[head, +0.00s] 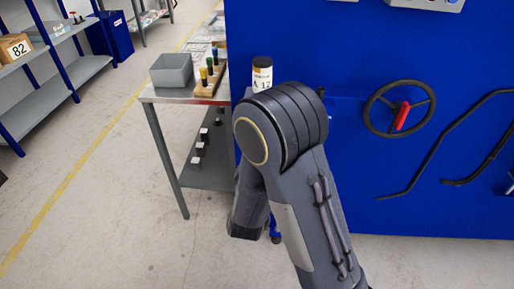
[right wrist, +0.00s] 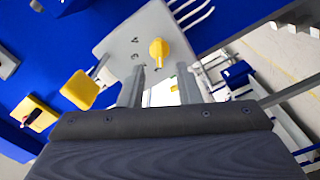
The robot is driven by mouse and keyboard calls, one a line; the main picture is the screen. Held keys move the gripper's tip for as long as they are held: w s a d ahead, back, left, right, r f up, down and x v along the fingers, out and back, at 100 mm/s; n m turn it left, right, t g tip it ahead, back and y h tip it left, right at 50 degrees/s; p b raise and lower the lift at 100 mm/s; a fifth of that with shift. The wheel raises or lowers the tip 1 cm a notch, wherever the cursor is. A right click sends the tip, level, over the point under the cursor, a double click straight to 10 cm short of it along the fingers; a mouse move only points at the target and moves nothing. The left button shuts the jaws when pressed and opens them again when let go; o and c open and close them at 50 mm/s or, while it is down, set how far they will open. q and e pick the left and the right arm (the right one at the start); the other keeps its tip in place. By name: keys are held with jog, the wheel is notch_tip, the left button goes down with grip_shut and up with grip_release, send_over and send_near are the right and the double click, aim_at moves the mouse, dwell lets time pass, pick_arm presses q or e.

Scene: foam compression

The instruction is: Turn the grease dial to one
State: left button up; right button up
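The grease dial is a yellow knob (right wrist: 158,49) on a pale grey panel (right wrist: 115,42) in the right wrist view. Dark digits are printed on the panel left of the knob; they look like 4 and 3 but are tilted and small. My right gripper (right wrist: 160,72) is open, with one grey finger on each side of a gap. The knob shows just past the fingertips, in line with the gap, and nothing is held. I cannot tell the dial's setting. My left gripper shows in neither view. In the head view my arm hides part of the blue wall.
A handwheel (head: 371,108) with a red handle and dark bent bars (head: 440,145) are on the blue wall (head: 330,40). A side table holds a grey bin (head: 171,70) and a labelled canister (head: 262,75). Another yellow part (right wrist: 80,90) is left of the right gripper. Floor at left is clear.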

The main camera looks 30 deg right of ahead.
jog(key=shift+v, duration=1.7)
